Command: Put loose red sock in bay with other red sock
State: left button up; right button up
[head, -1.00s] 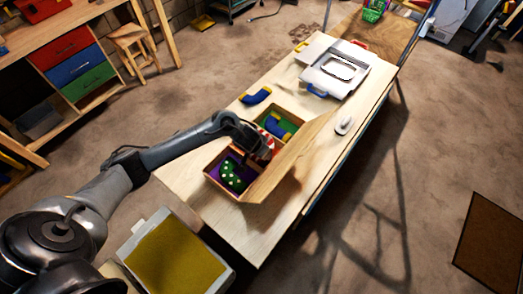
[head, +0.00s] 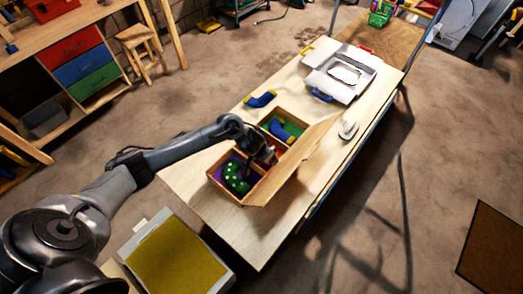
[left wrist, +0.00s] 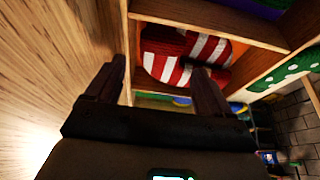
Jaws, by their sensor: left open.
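An open wooden box (head: 240,201) with several bays stands on the pale table. My left gripper (head: 268,157) reaches down into its middle bay and hides most of it in the head view. In the left wrist view the gripper (left wrist: 160,70) is open. Two red-and-white striped socks lie side by side in one bay there: an upper red sock (left wrist: 180,42) and a lower red sock (left wrist: 165,68). The lower one lies at the fingertips; whether they touch it I cannot tell. My right gripper is not in view.
A green dotted sock (head: 236,179) lies in the purple bay and a blue-yellow sock (head: 282,130) in the green bay. Another blue-yellow sock (head: 260,99) lies behind the box. The raised lid (head: 290,165) stands along the right side. A grey case (head: 340,72) sits farther back.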

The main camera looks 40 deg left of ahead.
pick_arm(q)
jog(key=p+v, duration=0.4)
jog(key=v, duration=0.8)
jog(key=shift+r+p, duration=0.4)
jog(key=shift+s, duration=0.1)
